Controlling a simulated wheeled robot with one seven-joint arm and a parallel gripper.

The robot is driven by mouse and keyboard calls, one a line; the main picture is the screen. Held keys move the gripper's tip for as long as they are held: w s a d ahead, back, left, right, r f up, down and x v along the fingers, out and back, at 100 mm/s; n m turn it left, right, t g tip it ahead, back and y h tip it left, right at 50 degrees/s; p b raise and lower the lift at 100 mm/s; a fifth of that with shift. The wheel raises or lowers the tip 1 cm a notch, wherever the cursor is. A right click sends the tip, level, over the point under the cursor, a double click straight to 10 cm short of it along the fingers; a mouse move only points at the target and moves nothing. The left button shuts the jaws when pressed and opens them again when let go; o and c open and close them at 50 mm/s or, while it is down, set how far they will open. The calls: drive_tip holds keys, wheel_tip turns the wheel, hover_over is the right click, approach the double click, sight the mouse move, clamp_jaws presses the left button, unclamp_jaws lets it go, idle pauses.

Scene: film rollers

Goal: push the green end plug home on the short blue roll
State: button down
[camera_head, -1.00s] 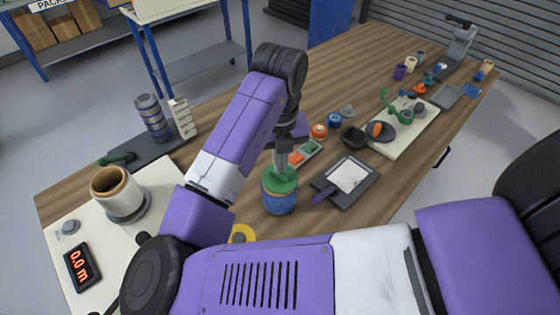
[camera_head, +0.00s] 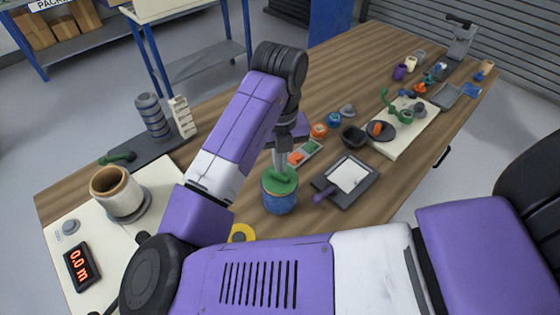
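The short blue roll (camera_head: 279,203) stands upright on the wooden table in the middle of the head view. The green end plug (camera_head: 270,185) sits at its top and covers the upper opening. The plug looks roughly level, but I cannot tell whether its rim touches the roll's edge all round. My gripper (camera_head: 282,169) points down from above, with its grey fingertips at the middle of the plug. The fingers look close together. I cannot tell whether they hold a part of the plug or only touch its top.
A dark tray with a white sheet (camera_head: 348,175) lies right of the roll. A small tray with orange and green pieces (camera_head: 306,152) is behind it. A yellow ring (camera_head: 243,233) lies in front, partly behind my arm. A cream roll (camera_head: 117,190) stands left near a display (camera_head: 81,266).

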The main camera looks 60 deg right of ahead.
wheel_tip(320, 180, up, 8)
drive_tip(key=p, duration=0.5)
drive_tip(key=shift+f, duration=0.25)
idle(0.5)
